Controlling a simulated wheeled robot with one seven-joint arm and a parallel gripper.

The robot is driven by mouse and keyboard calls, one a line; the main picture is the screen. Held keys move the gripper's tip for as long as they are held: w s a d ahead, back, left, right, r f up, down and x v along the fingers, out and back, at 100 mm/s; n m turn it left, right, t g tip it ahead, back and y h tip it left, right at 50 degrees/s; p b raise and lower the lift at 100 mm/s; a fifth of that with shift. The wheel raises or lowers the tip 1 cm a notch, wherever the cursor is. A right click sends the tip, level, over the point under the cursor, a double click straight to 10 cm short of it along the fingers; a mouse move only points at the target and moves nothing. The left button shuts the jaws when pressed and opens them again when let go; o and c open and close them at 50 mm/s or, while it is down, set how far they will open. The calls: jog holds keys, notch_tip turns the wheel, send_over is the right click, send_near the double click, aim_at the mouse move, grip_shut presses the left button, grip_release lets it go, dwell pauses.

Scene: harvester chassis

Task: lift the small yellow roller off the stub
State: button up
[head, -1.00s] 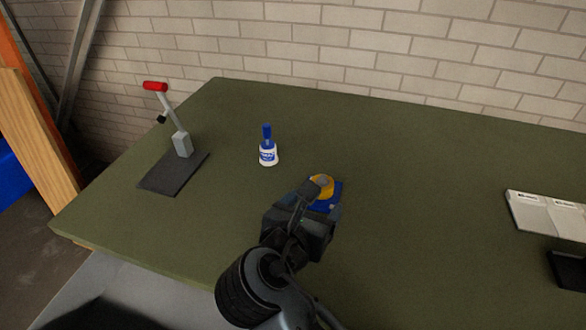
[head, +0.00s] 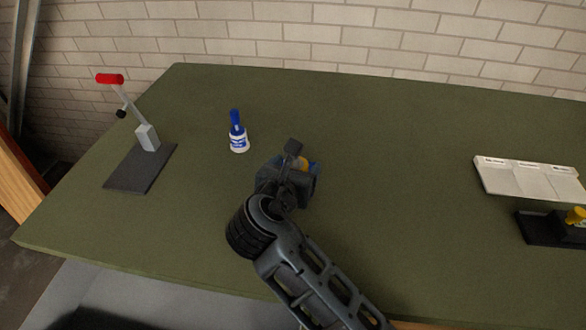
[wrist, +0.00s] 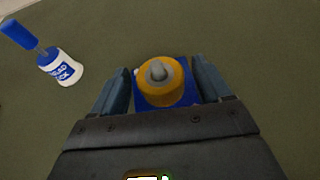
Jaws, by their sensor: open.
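The small yellow roller (wrist: 148,92) sits around a grey stub (wrist: 158,71) on a blue base (wrist: 186,92) in the wrist view. My gripper (wrist: 162,74) is open, with one finger on the left and one on the right of the roller. Narrow gaps seem to show between fingers and roller; contact is hard to tell. In the head view my gripper (head: 290,172) covers most of the base, and only a bit of the yellow roller (head: 309,164) shows.
A white and blue bottle (head: 238,140) stands left of my gripper. A red-handled lever on a dark plate (head: 138,170) is farther left. A pale tray (head: 525,180) and a black block with a yellow piece (head: 577,216) are at right. The green table between is clear.

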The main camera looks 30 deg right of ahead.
jog(key=shift+c, duration=0.2)
jog(key=c, duration=1)
jog(key=shift+r+p, duration=1.25)
jog(key=shift+p, duration=0.4)
jog(key=shift+r, duration=2.05)
